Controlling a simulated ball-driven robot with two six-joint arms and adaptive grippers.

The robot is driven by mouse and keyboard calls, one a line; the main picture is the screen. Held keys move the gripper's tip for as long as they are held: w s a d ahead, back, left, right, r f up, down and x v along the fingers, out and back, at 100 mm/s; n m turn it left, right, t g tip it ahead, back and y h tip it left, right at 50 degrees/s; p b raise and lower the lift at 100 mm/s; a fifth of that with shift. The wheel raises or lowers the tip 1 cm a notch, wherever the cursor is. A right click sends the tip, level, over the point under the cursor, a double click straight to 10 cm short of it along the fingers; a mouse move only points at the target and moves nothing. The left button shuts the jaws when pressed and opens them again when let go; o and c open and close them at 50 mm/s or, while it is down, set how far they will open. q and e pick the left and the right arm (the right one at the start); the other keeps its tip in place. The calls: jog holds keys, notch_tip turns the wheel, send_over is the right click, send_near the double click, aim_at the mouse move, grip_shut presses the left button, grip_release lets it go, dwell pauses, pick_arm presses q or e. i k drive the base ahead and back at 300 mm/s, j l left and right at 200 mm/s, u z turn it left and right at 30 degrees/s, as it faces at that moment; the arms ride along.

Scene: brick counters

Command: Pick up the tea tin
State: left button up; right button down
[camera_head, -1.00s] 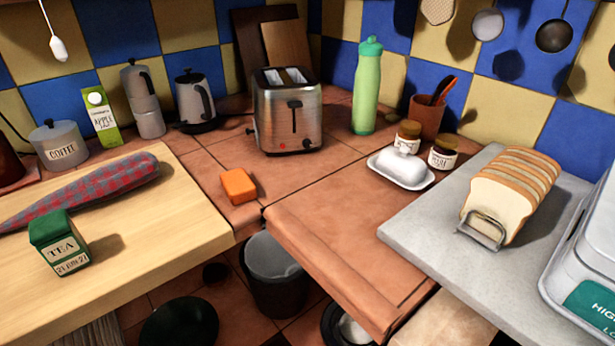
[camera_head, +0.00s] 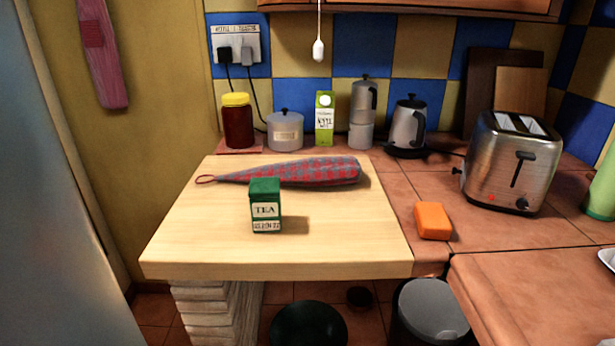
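The tea tin (camera_head: 265,207) is a small dark green box with a white label reading TEA. It stands upright on the pale wooden board (camera_head: 190,245), near the middle. A red and grey checked cloth bundle (camera_head: 315,172) lies just behind it, and a hanging loop shows at its left end. Neither of my grippers is in view.
An orange block (camera_head: 433,221) and a toaster (camera_head: 513,162) are to the right. The board's front is clear.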

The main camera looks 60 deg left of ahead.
aim_at(264, 195)
jog(key=u, duration=0.5)
jog(key=k+l+u, duration=0.1)
jog(key=u, duration=1.4)
jog(key=j+z, duration=0.1)
jog(key=j, duration=0.75)
jog(key=k+j, duration=0.15)
jog(key=j, duration=0.75)
jog(key=i+z, duration=0.05)
